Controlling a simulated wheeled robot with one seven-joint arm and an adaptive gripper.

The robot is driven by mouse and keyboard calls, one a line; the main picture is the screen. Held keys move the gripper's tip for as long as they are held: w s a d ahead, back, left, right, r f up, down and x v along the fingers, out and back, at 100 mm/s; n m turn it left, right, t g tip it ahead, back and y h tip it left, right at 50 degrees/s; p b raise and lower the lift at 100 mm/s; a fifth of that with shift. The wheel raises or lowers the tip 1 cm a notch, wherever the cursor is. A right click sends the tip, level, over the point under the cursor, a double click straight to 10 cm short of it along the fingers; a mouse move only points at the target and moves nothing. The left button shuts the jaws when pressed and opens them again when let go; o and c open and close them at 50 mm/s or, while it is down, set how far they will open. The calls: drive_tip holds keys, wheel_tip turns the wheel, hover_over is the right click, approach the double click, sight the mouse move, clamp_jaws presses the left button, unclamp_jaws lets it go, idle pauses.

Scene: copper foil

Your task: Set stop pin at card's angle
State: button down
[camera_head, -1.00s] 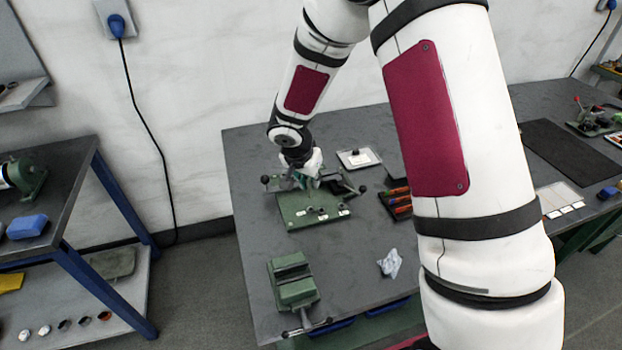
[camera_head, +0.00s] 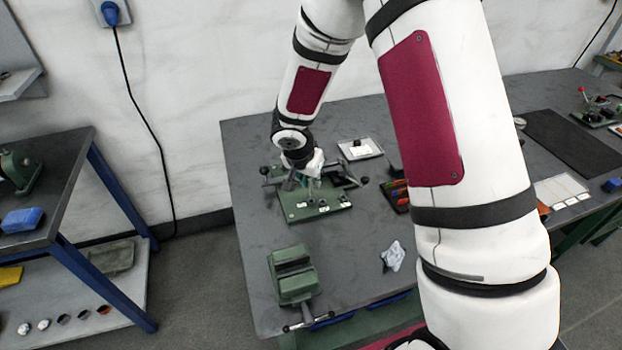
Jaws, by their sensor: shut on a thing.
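A green fixture plate (camera_head: 318,212) lies on the grey bench, with several small pins or holes, white labels and dark-knobbed levers at its back. My gripper (camera_head: 309,181) points down over the back part of this fixture. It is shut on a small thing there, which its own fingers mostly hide. I cannot tell the stop pin apart from the other small parts at this size. A pale plate with a white card (camera_head: 360,151) and a small dark knob lies behind the fixture to the right. Any angle marked on the card is too small to read.
A green vise (camera_head: 292,277) stands at the bench's front left, with crumpled white cloth (camera_head: 393,256) to its right. A dark tray (camera_head: 398,196) of coloured pieces sits right of the fixture, partly behind my arm. The bench's left strip (camera_head: 246,170) is clear.

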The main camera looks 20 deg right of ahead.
sight(310, 186)
drive_tip(key=shift+f+b, duration=2)
drive_tip(key=shift+b, duration=0.25)
idle(3.8)
drive_tip(key=c, duration=1.8)
unclamp_jaws()
drive_tip(key=shift+c, duration=0.2)
drive_tip(key=shift+r+p, duration=0.9)
drive_tip(key=shift+r, duration=0.6)
drive_tip(key=o, duration=0.5)
drive_tip(key=shift+o, duration=0.2)
drive_tip(key=shift+r, duration=0.1)
